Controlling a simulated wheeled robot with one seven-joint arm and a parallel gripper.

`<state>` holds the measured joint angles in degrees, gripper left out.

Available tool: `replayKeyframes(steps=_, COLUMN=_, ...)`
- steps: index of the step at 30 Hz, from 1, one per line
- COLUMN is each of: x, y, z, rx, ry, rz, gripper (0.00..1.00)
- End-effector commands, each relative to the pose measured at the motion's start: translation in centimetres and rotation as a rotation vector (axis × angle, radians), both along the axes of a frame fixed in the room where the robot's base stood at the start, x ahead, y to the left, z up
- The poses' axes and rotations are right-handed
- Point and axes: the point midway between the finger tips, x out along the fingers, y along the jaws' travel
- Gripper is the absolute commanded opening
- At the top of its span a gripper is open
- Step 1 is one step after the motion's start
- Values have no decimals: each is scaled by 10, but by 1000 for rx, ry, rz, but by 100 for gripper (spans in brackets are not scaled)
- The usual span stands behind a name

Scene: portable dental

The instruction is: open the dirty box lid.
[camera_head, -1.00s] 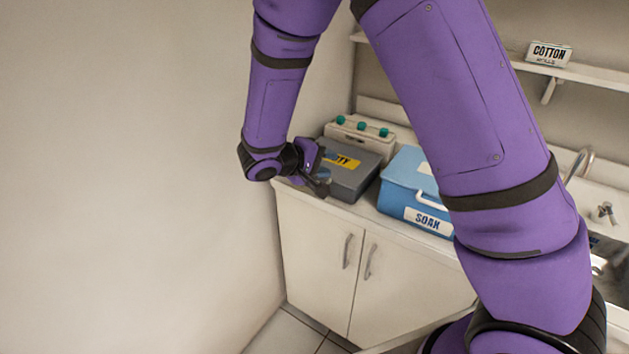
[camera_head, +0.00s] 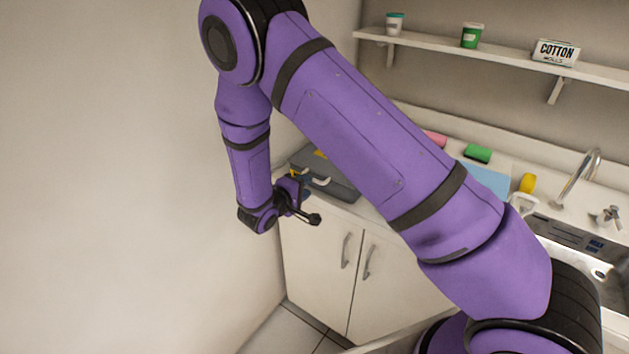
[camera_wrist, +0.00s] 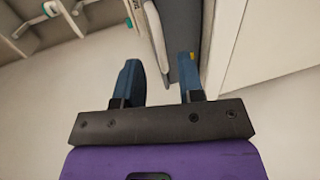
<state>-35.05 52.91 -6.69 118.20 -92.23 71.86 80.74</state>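The dirty box (camera_head: 342,186) is a grey box on the counter near the left wall, partly hidden behind my arm. A bit of its yellow label (camera_head: 320,154) shows, and its lid looks shut. A pale handle (camera_head: 320,182) shows on its front. My gripper (camera_head: 309,207) is in front of the box, at its front left. In the wrist view, my gripper (camera_wrist: 160,66) has its two blue fingers apart. The grey box (camera_wrist: 185,38) and a pale curved handle (camera_wrist: 155,34) lie just beyond and between the fingertips. I cannot tell if they touch.
White cabinet doors (camera_head: 320,255) stand below the counter. A green roll (camera_head: 478,154), a yellow item (camera_head: 527,183) and a light blue mat (camera_head: 487,181) lie near the tap (camera_head: 578,178). A shelf (camera_head: 480,54) runs above. The left wall is close to my arm.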

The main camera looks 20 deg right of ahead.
Motion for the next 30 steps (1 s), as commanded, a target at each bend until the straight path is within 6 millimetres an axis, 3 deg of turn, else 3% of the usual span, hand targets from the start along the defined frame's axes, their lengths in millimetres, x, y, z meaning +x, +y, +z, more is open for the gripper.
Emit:
replayKeyframes(steps=9, x=26, y=-36, z=-10, rx=1, ry=0, rz=-2, gripper=35)
replayKeyframes(steps=22, x=31, y=-43, z=-11, rx=0, ry=0, rz=0, gripper=35)
replayKeyframes(steps=27, x=31, y=-43, z=-11, rx=0, ry=0, rz=0, gripper=0)
replayKeyframes(steps=30, x=31, y=-42, z=-11, rx=1, ry=1, rz=0, gripper=0)
